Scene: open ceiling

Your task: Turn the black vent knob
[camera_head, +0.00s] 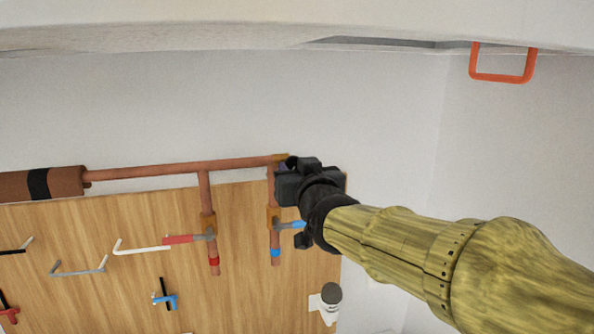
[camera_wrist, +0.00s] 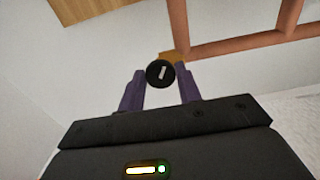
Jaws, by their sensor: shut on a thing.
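The black vent knob (camera_wrist: 160,73) is a small round black knob with a pale mark on its face, at the end of the copper pipe. In the wrist view it sits between the two purple fingertips of my gripper (camera_wrist: 160,87). The fingers are shut on it, one on each side. In the head view my gripper (camera_head: 288,168) is at the right end of the upper copper pipe (camera_head: 190,167), and it largely hides the knob there.
A wooden board (camera_head: 110,260) carries a red-handled valve (camera_head: 188,239), a blue-handled valve (camera_head: 290,225) and several hung handles. A white fitting with a grey cap (camera_head: 331,293) is at its lower right. An orange bracket (camera_head: 502,78) hangs upper right. Bare wall lies above the pipe.

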